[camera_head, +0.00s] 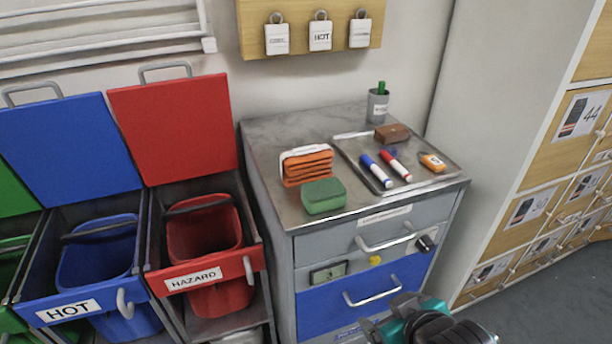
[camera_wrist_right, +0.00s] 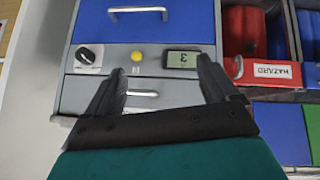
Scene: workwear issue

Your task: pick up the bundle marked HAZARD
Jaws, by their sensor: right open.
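No bundle with a readable HAZARD mark shows. A folded orange bundle with a white band (camera_head: 307,165) lies on the cabinet top, behind a green block (camera_head: 323,196); no word on it can be read. The word HAZARD is on the front of a red pull-out bin (camera_head: 205,235), left of the cabinet; this bin also shows in the right wrist view (camera_wrist_right: 272,72). My right gripper (camera_head: 387,314) is low in front of the cabinet's blue drawer. In the right wrist view its jaws (camera_wrist_right: 161,68) are apart with nothing between them. My left gripper is out of view.
The grey cabinet (camera_head: 270,205) carries a tray (camera_head: 440,181) with markers, a brown block and an orange item. A cup (camera_head: 377,106) stands behind. A blue HOT bin (camera_head: 85,290) is at left. Lockers (camera_head: 540,210) stand at right. Drawer handles (camera_head: 372,292) stick out near my gripper.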

